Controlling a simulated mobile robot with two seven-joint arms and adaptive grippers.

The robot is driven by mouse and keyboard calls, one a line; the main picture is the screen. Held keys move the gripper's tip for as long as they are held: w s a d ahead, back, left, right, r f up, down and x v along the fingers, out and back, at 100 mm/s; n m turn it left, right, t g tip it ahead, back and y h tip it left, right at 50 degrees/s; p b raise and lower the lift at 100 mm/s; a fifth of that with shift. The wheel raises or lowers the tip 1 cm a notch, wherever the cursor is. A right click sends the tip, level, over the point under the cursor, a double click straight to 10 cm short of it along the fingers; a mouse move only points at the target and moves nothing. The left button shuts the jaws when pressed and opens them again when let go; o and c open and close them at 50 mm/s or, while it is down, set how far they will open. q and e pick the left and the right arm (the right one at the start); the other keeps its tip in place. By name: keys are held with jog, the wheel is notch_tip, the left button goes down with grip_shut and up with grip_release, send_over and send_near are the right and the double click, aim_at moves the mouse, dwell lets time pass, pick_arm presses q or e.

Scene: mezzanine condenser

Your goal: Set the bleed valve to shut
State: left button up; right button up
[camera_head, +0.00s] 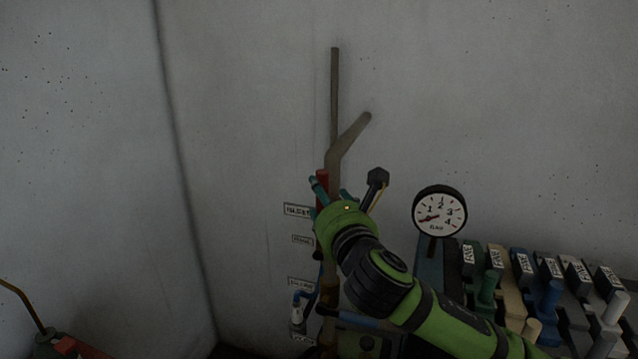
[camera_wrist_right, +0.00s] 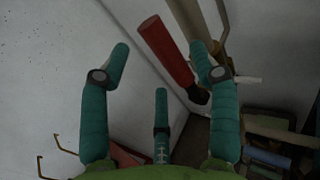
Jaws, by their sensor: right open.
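A red handle (camera_head: 322,178) stands upright beside a brown pipe on the wall. In the right wrist view the red handle (camera_wrist_right: 167,50) lies between the spread fingers, with a dark lower end. I cannot tell from the small labels whether it is the bleed valve's handle. My right gripper (camera_head: 332,190) is open at the handle and hides part of the pipe. Its teal fingers show in the right wrist view (camera_wrist_right: 160,70); none is clearly closed on the handle. My left gripper is out of view.
A brown pipe (camera_head: 335,100) with an angled branch runs up the wall. Small labels (camera_head: 298,210) sit left of it. A round gauge (camera_head: 440,213) stands right of the gripper. A bank of coloured levers (camera_head: 548,295) fills the lower right. The upper wall is clear.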

jog(key=shift+p+x, duration=0.95)
jog(key=shift+x, duration=1.55)
jog(key=shift+c, duration=0.4)
grip_shut()
